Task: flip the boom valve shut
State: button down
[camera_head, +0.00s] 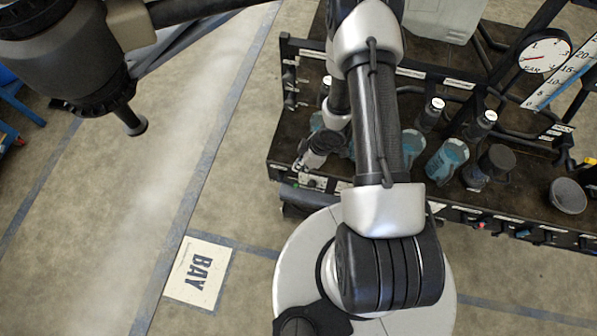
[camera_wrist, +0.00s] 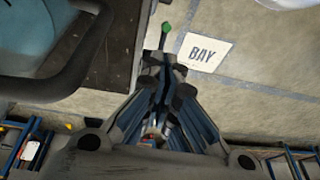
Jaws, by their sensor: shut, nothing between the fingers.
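A thin dark lever with a green tip (camera_wrist: 166,27) shows in the wrist view, just beyond my fingertips and left of the BAY sign. It looks like the boom valve's handle, but its valve body is hidden. My gripper (camera_wrist: 162,65) is shut and empty, with its fingertips pointing towards the lever. A small gap seems to lie between the fingertips and the green tip; contact cannot be told. In the head view my arm covers much of the left end of the dark bench, and the valve is not clear there.
The dark bench (camera_head: 283,158) carries bottles, including a blue-filled one (camera_head: 447,160), dark rails and a pressure gauge (camera_head: 545,55). The floor around the BAY sign (camera_head: 199,272) is clear.

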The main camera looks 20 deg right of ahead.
jog(key=shift+r, duration=0.5)
jog(key=shift+h, duration=0.9)
jog(key=a+r+p, duration=0.1)
jog(key=p, duration=0.1)
jog(key=a+r+p, duration=0.2)
jog(key=p, duration=0.1)
jog(key=shift+s+a+p, duration=0.15)
jog(key=shift+s+p, duration=0.15)
jog(key=shift+f, duration=0.1)
